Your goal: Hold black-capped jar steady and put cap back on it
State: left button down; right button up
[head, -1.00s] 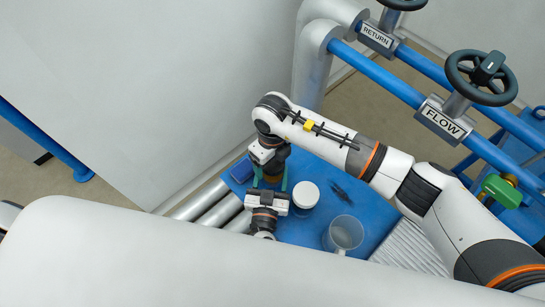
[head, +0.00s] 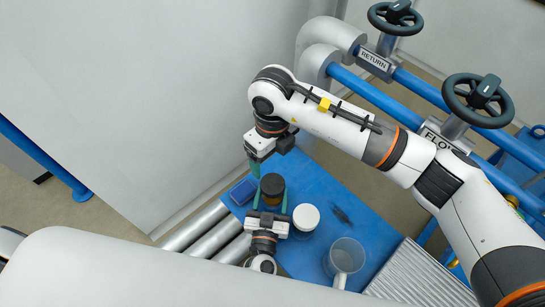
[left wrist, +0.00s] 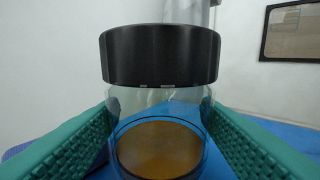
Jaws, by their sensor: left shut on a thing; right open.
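The jar (left wrist: 160,140) is clear glass with amber contents, between the green fingers of my left gripper (head: 270,208). The black cap (left wrist: 160,55) sits on top of the jar and looks about level in the left wrist view; whether it is fully tight I cannot tell. The cap also shows from above in the head view (head: 272,184). My left gripper is shut on the jar. My right gripper (head: 254,166) is open and empty, up and left of the cap, apart from it.
A white-lidded jar (head: 305,217) stands close right of the left gripper. A clear mug (head: 346,257) is at the lower right of the blue table (head: 330,195). A blue block (head: 242,192) lies at the left edge. A dark small item (head: 341,214) lies flat right of the white-lidded jar.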

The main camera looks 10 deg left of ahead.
pick_arm(q)
jog(key=shift+c, duration=1.9)
grip_release()
jog(key=s, duration=0.8)
jog(key=s+d, duration=0.1)
jog(key=s, duration=0.3)
